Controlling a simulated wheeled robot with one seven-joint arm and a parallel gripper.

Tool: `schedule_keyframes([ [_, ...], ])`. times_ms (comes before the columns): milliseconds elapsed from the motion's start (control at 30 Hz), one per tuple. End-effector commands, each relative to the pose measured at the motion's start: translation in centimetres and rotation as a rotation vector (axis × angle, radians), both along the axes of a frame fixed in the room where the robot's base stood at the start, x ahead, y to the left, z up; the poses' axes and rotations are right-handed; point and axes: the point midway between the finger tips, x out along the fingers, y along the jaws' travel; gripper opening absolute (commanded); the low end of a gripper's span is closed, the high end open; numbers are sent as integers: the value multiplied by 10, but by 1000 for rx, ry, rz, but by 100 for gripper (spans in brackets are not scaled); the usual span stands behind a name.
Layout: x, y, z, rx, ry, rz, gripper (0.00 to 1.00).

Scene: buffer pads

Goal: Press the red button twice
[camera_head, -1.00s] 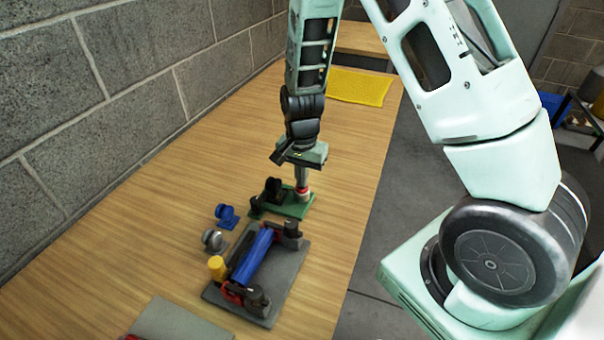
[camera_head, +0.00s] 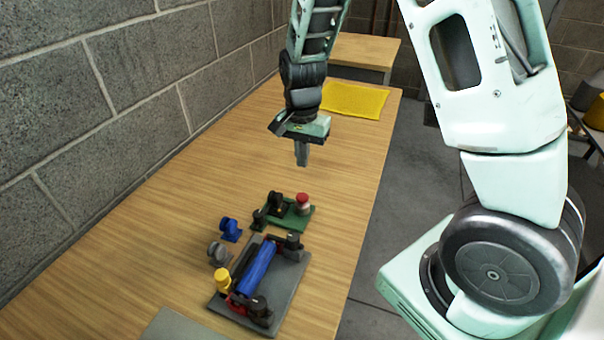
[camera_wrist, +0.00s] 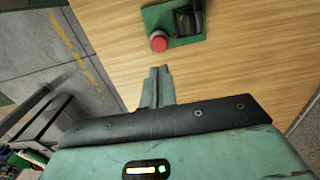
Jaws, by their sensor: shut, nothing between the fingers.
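The red button (camera_head: 303,200) stands on the right part of a green base plate (camera_head: 296,219) on the wooden table. Its cap is red over a pale collar. In the wrist view the red button (camera_wrist: 158,41) sits at the edge of the green plate (camera_wrist: 185,42), beyond my fingertips. My gripper (camera_head: 302,160) points down, shut and empty, above and beyond the button in the head view, with a clear gap between them. It also shows in the wrist view (camera_wrist: 160,72), its fingers together.
Black parts (camera_head: 278,205) share the green plate. Blue (camera_head: 230,229) and grey (camera_head: 219,253) small parts lie left. A yellow mat (camera_head: 354,100) lies at the far end.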

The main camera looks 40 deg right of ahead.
Motion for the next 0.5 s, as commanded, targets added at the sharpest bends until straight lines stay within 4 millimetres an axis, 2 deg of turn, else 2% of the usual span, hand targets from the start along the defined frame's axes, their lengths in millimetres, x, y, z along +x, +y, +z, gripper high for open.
schedule_keyframes([
  [100,1,0,16,-1,-3,1,0],
  [200,0,0,23,0,0,0,0],
  [500,0,0,27,0,0,0,0],
])
